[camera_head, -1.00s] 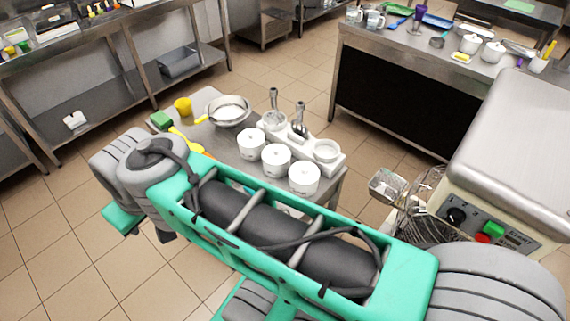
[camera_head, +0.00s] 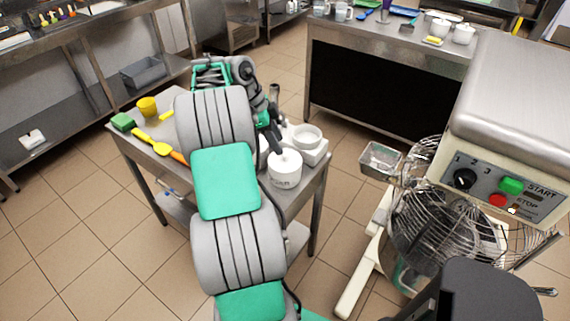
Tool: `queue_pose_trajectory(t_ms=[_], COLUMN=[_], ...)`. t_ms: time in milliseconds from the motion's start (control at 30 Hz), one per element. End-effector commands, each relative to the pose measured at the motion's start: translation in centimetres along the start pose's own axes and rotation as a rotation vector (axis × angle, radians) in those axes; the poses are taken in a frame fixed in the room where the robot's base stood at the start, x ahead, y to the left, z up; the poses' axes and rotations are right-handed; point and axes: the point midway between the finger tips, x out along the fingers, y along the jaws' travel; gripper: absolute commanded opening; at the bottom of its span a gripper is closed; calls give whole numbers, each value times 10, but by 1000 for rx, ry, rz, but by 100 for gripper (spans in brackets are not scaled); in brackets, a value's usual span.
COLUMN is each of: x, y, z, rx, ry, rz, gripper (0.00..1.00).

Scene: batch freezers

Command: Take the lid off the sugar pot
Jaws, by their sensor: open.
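One white lidded pot (camera_head: 285,172) with dark lettering on its front stands near the right front corner of the small steel table. The lettering is too small to read, so I cannot tell whether it is the sugar pot. A second white pot shows only as a sliver behind my arm, and any others are hidden. My gripper (camera_head: 276,142) is open and points down just behind and left of the visible pot's lid. I cannot tell whether it touches a lid.
My arm covers the middle of the small table (camera_head: 160,163). A mixer (camera_head: 500,140) stands at the right.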

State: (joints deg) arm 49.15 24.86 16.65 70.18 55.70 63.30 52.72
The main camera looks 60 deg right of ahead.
Motion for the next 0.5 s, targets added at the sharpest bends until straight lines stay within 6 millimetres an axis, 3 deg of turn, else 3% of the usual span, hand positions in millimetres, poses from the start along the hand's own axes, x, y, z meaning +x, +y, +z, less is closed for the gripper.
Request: queue_pose_trajectory(t_ms=[233, 500], x=[42, 49], y=[1, 0], z=[1, 2], rx=[-3, -5], ry=[1, -1], rz=[0, -3], gripper=[46, 46])
